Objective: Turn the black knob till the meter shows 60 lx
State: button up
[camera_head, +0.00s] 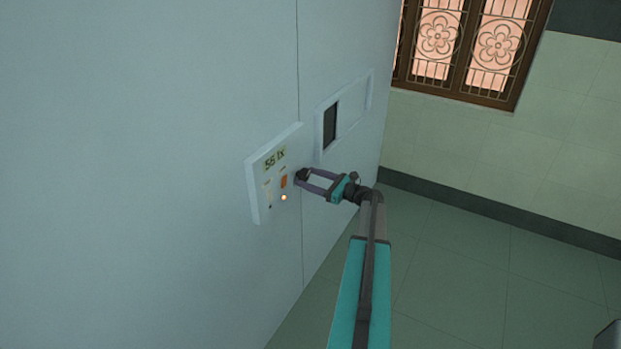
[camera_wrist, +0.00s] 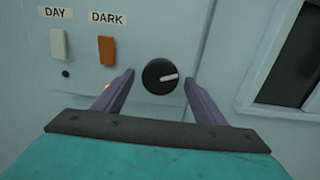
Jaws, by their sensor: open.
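The black knob (camera_wrist: 160,76) is round with a white pointer line that points right and slightly up in the wrist view. It sits on the pale wall panel (camera_head: 256,195). The meter (camera_head: 275,159) on that panel reads 55 lx in the head view. My gripper (camera_wrist: 160,82) is open, with one purple finger on each side of the knob in the wrist view. Gaps show between the knob and both fingers, so no grip is visible. In the head view my gripper (camera_head: 300,177) is at the panel's right edge, and its fingertips hide most of the knob.
Left of the knob are a white DAY switch (camera_wrist: 58,43), an orange DARK switch (camera_wrist: 106,50) and a small lit lamp (camera_head: 284,198). A framed recess with a dark opening (camera_head: 330,127) is to the right.

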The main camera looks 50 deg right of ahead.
jog(key=shift+c, duration=0.5)
jog(key=c, duration=0.9)
jog(key=shift+c, duration=0.2)
jog(key=n+b, duration=0.1)
jog(key=b, duration=0.1)
jog(key=shift+f+b, duration=0.15)
jog(key=shift+b, duration=0.2)
jog(key=shift+n+b, duration=0.5)
jog(key=shift+b, duration=0.05)
jog(key=shift+r, duration=0.2)
jog(key=o, duration=1)
jog(key=shift+o, duration=0.2)
